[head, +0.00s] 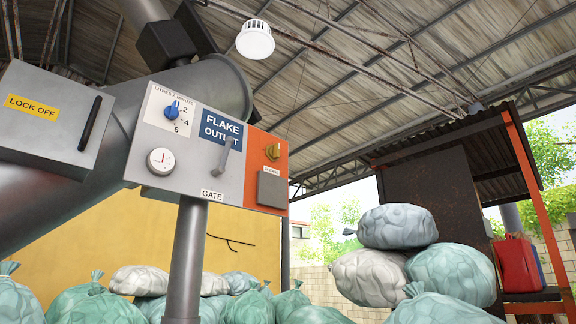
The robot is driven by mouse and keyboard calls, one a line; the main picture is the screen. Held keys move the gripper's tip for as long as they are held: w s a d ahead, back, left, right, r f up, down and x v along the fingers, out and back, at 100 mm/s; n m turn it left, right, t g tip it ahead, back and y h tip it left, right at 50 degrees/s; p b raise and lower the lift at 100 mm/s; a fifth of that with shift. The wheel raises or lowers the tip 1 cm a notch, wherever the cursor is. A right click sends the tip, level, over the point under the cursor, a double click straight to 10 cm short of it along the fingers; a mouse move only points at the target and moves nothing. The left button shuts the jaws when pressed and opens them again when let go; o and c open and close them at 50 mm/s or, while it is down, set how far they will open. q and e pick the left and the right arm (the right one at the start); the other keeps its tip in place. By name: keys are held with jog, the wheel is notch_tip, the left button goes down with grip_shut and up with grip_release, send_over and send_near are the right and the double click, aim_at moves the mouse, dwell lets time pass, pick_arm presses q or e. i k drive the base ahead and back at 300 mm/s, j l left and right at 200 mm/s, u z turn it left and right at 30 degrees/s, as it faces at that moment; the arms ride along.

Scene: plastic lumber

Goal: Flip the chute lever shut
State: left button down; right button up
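The chute lever (224,155) is a slim grey handle on the control panel, below the blue FLAKE OUTLET sign (220,128) and above a small GATE label (212,195). It stands near upright, its top leaning slightly right. Nothing touches it. The panel (180,185) is light grey with an orange right end and sits on a grey post (187,260). Neither of my grippers shows in the head view.
The panel also carries a blue knob (172,109), a round white gauge (161,161) and a yellow switch (272,152). A grey LOCK OFF box (50,120) with a black handle is at left. Filled sacks (395,226) lie behind and right.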

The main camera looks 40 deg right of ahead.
aim_at(229, 140)
jog(key=z, duration=0.7)
